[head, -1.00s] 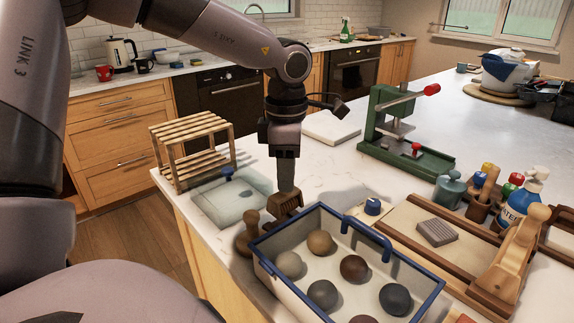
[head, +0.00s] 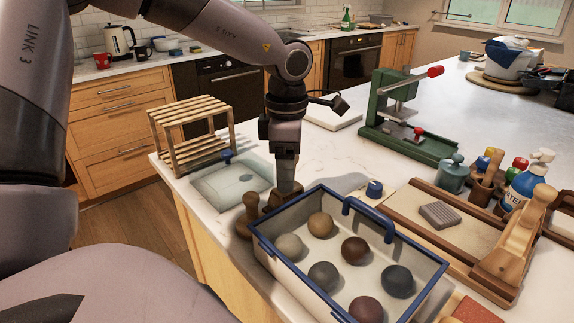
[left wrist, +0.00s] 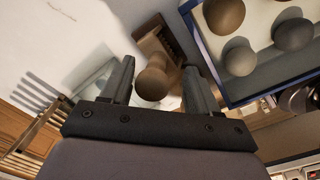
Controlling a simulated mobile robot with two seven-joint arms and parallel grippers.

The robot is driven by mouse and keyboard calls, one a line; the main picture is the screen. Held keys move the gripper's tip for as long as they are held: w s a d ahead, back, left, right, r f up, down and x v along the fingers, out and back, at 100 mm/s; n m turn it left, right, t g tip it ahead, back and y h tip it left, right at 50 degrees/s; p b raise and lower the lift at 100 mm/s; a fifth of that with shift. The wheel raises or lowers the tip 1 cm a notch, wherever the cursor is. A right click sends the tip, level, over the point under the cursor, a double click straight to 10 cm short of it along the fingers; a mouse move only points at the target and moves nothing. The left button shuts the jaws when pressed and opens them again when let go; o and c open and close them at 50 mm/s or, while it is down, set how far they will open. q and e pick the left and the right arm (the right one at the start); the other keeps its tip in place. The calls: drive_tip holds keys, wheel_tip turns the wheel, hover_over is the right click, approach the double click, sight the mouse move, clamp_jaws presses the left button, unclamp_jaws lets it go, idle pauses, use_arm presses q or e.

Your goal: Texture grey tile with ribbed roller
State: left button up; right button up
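A brown wooden tool with a ribbed block (head: 271,200) and a rounded knob handle (head: 250,203) lies on the counter beside the tray's left corner; it looks like the ribbed roller. My left gripper (head: 286,183) points down over it. In the left wrist view the knob (left wrist: 152,80) shows between the two spread fingers, with visible gaps beside it, and the ribbed block (left wrist: 160,40) lies beyond. A small grey tile (head: 439,214) with lines across its top lies on a wooden-framed board (head: 405,207) at the right. My right gripper is out of view.
A blue-rimmed tray (head: 347,206) with several clay balls stands just right of my left gripper. A glassy slab (head: 232,183) and wooden rack (head: 195,135) are left. A green press (head: 405,115), bottles (head: 525,185) and a wooden tool (head: 515,240) stand right.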

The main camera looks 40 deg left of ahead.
use_arm(q)
drive_tip(key=shift+s+r, duration=0.1)
drive_tip(key=shift+r, duration=3.55)
